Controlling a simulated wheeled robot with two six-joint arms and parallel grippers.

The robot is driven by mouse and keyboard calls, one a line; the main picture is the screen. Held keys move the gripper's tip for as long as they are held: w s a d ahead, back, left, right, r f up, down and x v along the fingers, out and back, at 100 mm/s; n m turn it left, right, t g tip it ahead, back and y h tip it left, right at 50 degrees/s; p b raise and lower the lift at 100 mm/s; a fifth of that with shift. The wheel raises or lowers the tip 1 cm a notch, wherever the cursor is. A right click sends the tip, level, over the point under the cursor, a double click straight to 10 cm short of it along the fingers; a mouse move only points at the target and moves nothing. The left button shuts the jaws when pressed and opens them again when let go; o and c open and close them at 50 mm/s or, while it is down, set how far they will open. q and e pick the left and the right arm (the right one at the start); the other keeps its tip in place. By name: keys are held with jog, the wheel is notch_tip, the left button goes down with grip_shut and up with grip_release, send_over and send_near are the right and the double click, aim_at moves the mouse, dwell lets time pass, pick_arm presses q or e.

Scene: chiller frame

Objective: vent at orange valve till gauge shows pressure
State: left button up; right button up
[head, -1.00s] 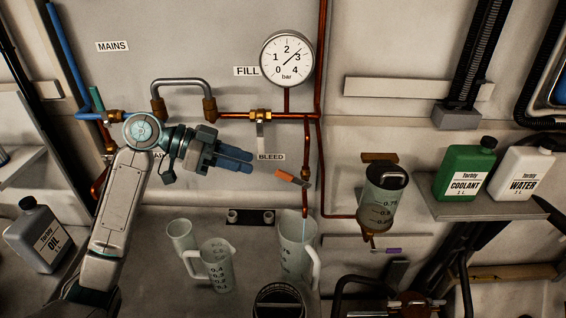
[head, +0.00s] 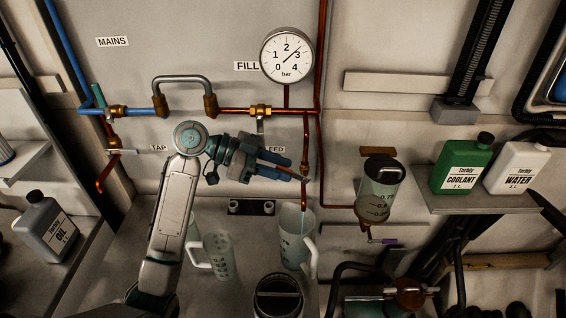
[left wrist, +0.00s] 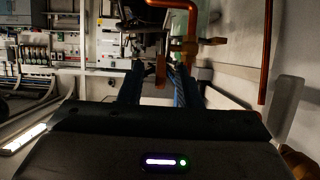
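The orange valve handle (left wrist: 160,72) shows in the left wrist view between the two fingers of my left gripper (left wrist: 155,88), with gaps beside it. In the head view my left gripper (head: 290,170) reaches the bleed pipe (head: 305,140) below the BLEED label and mostly hides the handle. The fingers look apart. The round pressure gauge (head: 287,54) has its needle between 2 and 3 bar. A thin pale stream seems to run from the pipe's lower end into a clear jug (head: 292,245). My right gripper is not in view.
More jugs (head: 219,256) stand left of the filling jug, and a dark container (head: 278,297) stands in front. A clear reservoir (head: 380,190) with a purple-handled valve hangs right. Coolant (head: 462,168) and water (head: 515,170) bottles sit on a shelf. An oil bottle (head: 46,230) stands left.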

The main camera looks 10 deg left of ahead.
pick_arm(q)
jog(key=shift+w+d+f, duration=0.1)
jog(key=shift+d+f, duration=0.15)
jog(key=shift+d, duration=0.25)
grip_shut()
